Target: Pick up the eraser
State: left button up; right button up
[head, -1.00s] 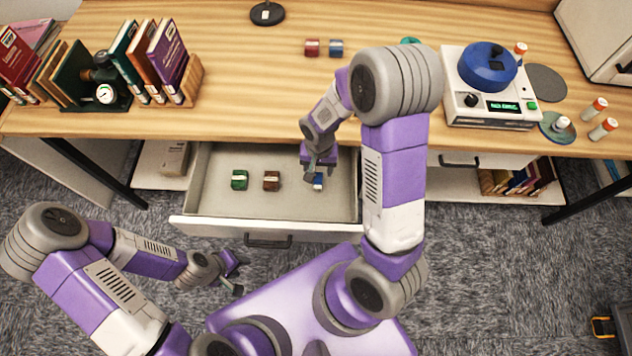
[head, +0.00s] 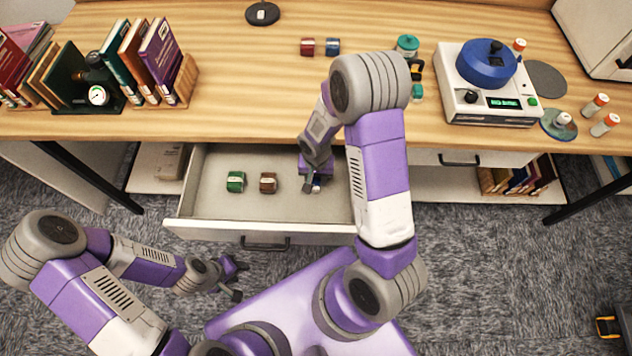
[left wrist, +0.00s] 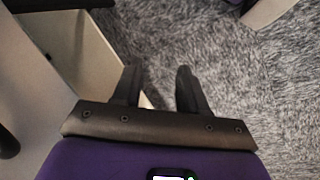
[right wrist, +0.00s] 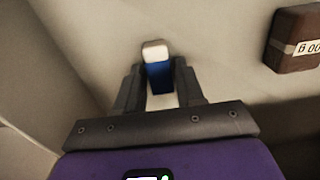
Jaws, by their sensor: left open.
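The eraser, a small block with a blue sleeve and a white end, lies in the open drawer (head: 215,200). It shows in the right wrist view (right wrist: 158,75) and, mostly covered by my gripper, in the head view (head: 316,189). My right gripper (right wrist: 156,76) reaches down into the drawer with its fingers open, one on each side of the eraser. I cannot tell whether either finger touches it. My left gripper (head: 238,281) is open and empty, low in front of the drawer; its fingers (left wrist: 157,80) show over carpet and the drawer's edge.
A green block (head: 236,181) and a brown block (head: 268,182) lie in the drawer, left of my right gripper. The desk above holds books (head: 140,60), a white device with a blue top (head: 487,85), and small red (head: 307,47) and blue (head: 333,46) pieces.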

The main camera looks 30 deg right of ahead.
aim_at(316, 180)
grip_shut()
jog(key=shift+r, duration=0.1)
notch_tip(316, 180, up, 10)
jog(key=p, duration=0.3)
